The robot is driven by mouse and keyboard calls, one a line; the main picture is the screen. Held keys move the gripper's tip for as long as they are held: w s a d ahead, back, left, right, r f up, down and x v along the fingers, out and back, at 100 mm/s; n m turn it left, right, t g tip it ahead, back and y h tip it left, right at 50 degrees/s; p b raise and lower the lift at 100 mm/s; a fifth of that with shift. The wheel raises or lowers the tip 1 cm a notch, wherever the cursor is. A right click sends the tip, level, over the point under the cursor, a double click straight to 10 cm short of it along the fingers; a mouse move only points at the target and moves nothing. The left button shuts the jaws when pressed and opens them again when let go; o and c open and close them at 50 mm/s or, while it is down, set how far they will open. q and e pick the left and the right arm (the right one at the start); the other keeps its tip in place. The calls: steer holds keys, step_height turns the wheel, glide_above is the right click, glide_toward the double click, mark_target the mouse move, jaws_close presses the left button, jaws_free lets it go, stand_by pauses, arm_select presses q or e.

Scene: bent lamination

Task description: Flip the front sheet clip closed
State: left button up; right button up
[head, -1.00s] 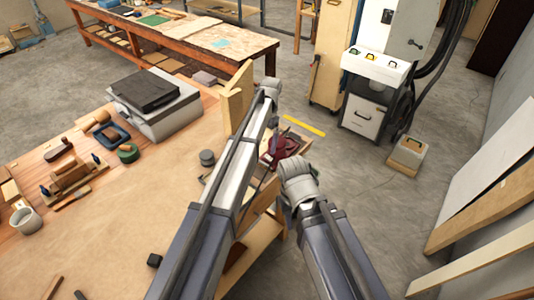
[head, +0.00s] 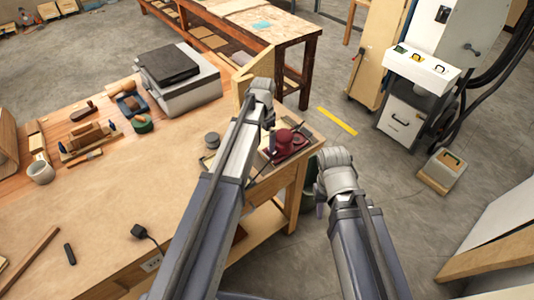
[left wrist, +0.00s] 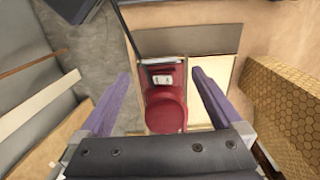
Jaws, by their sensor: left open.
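My left gripper (head: 270,130) is over the right end of the workbench (head: 120,215), next to a red device (head: 290,147). In the left wrist view its two purple fingers (left wrist: 160,75) stand apart, with nothing seen gripped between them. The red device (left wrist: 165,115), with a round red top and a small white panel, shows below and between the fingers. I cannot make out the front sheet clip in either view. My right arm's wrist is right of the bench end, over the floor; its gripper (head: 320,203) is mostly hidden.
A wooden upright (head: 245,88) stands at the bench's far edge, close to my left arm. A grey box-shaped machine (head: 180,78) and hand tools (head: 88,140) lie left. A dark puck (head: 212,140) sits near the red device. The bench middle is clear.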

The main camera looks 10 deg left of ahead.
mark_target(264, 154)
arm_select(q)
steer(key=shift+f+b, duration=3.85)
steer(key=shift+f, duration=0.05)
steer(key=c, duration=1.2)
